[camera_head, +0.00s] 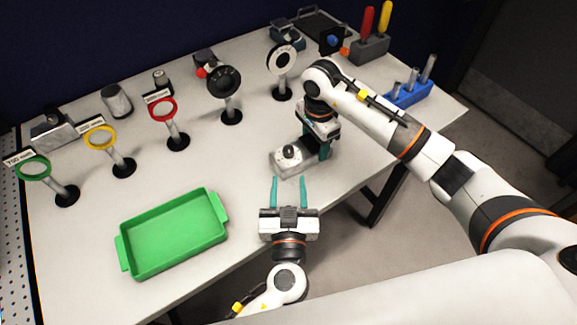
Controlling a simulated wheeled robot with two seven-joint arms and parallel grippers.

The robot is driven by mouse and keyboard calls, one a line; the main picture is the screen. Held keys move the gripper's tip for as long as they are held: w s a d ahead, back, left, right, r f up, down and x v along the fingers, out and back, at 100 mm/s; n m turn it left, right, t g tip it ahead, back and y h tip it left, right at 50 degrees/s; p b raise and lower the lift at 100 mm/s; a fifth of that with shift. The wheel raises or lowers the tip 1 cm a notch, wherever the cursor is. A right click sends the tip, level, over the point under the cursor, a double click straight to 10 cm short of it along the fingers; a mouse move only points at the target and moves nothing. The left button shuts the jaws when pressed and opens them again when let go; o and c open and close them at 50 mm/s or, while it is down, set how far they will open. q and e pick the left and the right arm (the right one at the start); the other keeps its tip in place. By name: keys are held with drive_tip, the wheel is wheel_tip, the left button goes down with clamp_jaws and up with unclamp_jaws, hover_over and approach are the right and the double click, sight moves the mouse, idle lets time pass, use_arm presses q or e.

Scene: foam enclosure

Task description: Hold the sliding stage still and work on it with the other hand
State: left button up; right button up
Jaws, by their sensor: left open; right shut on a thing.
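The sliding stage (285,160) is a low pale block with a dark round knob on top, near the table's front edge at the centre. My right gripper (325,153) comes down at its right end and is shut on the stage; its teal fingers partly hide that end. My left gripper (289,190) is open and empty. Its two teal fingers point away from me toward the front of the stage, with a small gap between.
A green tray (222,207) lies at the front left. A row of ring holders on posts, including a red ring (162,110) and a yellow ring (101,138), stands behind. A blue holder (409,96) and screwdriver block (370,50) stand at the right.

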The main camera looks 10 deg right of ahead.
sight(286, 154)
use_arm(q)
drive_tip(key=shift+v, duration=0.85)
drive_tip(key=shift+o, duration=0.3)
drive_tip(key=shift+w+a+f+m+h, duration=0.2)
drive_tip(key=shift+w+f+m+h, duration=0.1)
drive_tip(key=shift+w+m+h, duration=0.1)
drive_tip(key=w+m+h, duration=0.1)
drive_tip(key=w+a+m+g+h, duration=0.1)
drive_tip(key=h, duration=0.1)
drive_tip(key=w+m+g+h, duration=0.1)
drive_tip(key=shift+a, duration=0.4)
drive_tip(key=shift+w+a+r+m+g+h, duration=0.1)
drive_tip(key=shift+w+r+m+g+h, duration=0.25)
drive_tip(key=shift+h, duration=0.35)
drive_tip(key=x, duration=0.7)
drive_tip(key=shift+w+f, duration=0.1)
